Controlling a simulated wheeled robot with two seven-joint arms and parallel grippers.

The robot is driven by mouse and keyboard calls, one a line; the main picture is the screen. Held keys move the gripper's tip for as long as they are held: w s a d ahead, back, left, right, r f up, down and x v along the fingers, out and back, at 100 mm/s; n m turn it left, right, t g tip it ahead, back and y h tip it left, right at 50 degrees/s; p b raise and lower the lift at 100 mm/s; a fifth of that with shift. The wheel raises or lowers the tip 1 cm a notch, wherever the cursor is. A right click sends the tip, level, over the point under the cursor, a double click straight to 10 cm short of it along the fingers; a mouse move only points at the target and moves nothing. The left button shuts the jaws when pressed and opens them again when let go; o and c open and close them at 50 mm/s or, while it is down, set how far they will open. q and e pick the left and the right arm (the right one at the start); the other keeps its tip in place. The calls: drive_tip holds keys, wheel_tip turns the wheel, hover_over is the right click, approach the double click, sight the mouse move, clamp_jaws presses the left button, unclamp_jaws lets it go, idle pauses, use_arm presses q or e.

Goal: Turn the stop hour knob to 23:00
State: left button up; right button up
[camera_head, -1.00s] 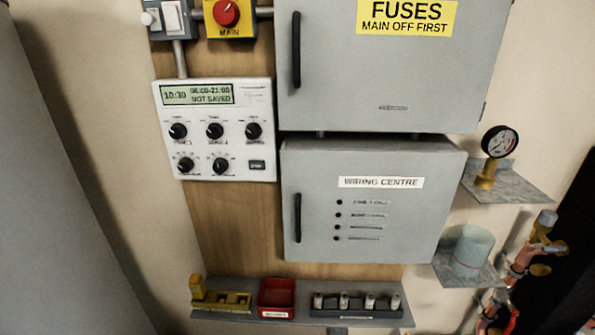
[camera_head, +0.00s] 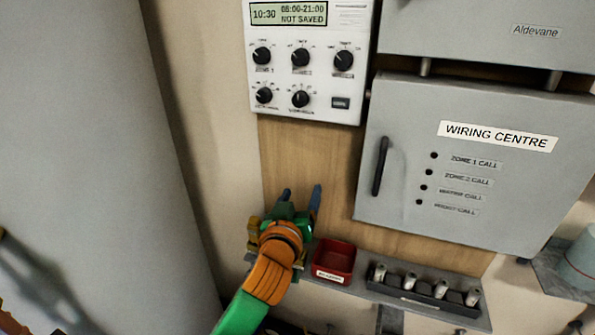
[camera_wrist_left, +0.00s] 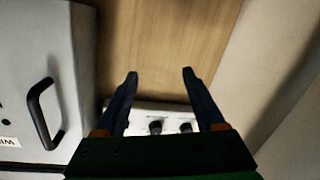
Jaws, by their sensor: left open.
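The white programmer panel (camera_head: 283,76) is at the top of the head view. Its display (camera_head: 290,13) reads 10:30, what looks like 06:00-21:00, and NOT SAVED. Three black knobs form its upper row. The lower row has a left knob (camera_head: 264,95), a right knob (camera_head: 300,99) and a dark button (camera_head: 341,103); their small labels are too blurred to tell which is stop hour. My left gripper (camera_head: 301,192) is open and empty, below the panel in the head view. In the wrist view its fingers (camera_wrist_left: 160,75) stand apart, with two panel knobs (camera_wrist_left: 156,127) showing between them. My right gripper is out of view.
The wiring centre box (camera_head: 400,190), with its black handle (camera_head: 381,166), stands right of the panel. A shelf below holds a red tray (camera_head: 334,262) and a dark rack (camera_head: 425,290) of pale cylinders. Bare wooden board lies between panel and shelf.

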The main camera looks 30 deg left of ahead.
sight(298, 102)
use_arm(q)
wheel_tip(298, 102, up, 14)
drive_tip(key=a+n+t+y, duration=0.2)
drive_tip(key=n+t+y, duration=0.1)
drive_tip(key=n+t, duration=0.1)
drive_tip(key=p+x, duration=0.2)
drive_tip(key=x, duration=0.4)
drive_tip(key=shift+w+a+r, duration=0.2)
drive_tip(key=shift+w+a+p, duration=0.15)
drive_tip(key=shift+w+p, duration=0.15)
drive_tip(key=shift+w, duration=0.1)
clamp_jaws()
